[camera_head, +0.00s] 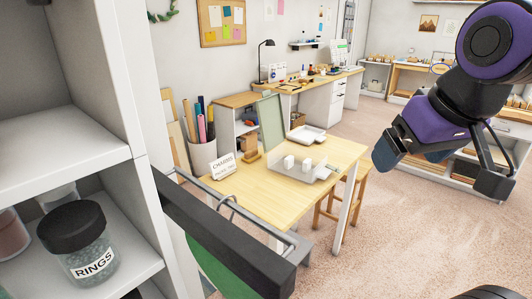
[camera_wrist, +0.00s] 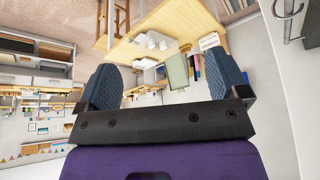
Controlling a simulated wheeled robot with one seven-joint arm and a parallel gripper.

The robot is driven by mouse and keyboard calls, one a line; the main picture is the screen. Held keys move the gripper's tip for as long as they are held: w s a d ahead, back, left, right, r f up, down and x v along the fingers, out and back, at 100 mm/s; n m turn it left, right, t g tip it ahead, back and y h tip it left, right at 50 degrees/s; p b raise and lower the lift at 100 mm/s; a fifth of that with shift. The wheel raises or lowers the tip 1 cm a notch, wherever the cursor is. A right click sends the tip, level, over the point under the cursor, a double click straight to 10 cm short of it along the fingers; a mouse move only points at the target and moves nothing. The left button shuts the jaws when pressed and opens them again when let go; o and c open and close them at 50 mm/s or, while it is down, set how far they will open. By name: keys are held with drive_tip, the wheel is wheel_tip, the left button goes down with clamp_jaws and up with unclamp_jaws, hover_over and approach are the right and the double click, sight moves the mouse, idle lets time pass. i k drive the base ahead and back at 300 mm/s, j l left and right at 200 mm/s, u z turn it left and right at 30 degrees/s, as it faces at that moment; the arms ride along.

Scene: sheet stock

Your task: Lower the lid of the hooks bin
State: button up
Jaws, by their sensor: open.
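A low, clear-walled bin (camera_head: 291,169) stands on the wooden table, with white blocks in or behind it. A grey-green panel (camera_head: 271,122) stands upright at its back left, looking like its raised lid. I cannot read a hooks label. The panel also shows in the wrist view (camera_wrist: 177,72), beyond my fingers. My gripper (camera_head: 412,155) is at the upper right of the head view, in the air and apart from the bin. In the wrist view its two blue-grey fingers (camera_wrist: 163,82) are spread with nothing between them.
A white shelf with a jar labelled RINGS (camera_head: 77,243) is close on the left. A dark rail with a green item (camera_head: 215,265) is in the foreground. A CHARMS sign (camera_head: 223,166) and a holder with rolls (camera_head: 203,157) are left of the bin. Open floor (camera_head: 390,225) lies right.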

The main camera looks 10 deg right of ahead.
sight(268, 109)
drive_tip(key=z, duration=0.25)
drive_tip(key=i+l+u, duration=0.15)
drive_tip(key=l+u, duration=0.15)
drive_tip(key=l, duration=0.9)
drive_tip(key=l+u, duration=0.35)
drive_tip(key=l, duration=0.9)
drive_tip(key=i+l+u, duration=0.2)
drive_tip(key=i+l, duration=0.15)
drive_tip(key=i+l+u, duration=0.2)
drive_tip(key=i+l, duration=0.15)
drive_tip(key=l, duration=0.2)
drive_tip(key=i+u, duration=0.2)
drive_tip(key=i, duration=0.25)
drive_tip(key=i+l+u, duration=0.15)
drive_tip(key=i, duration=0.35)
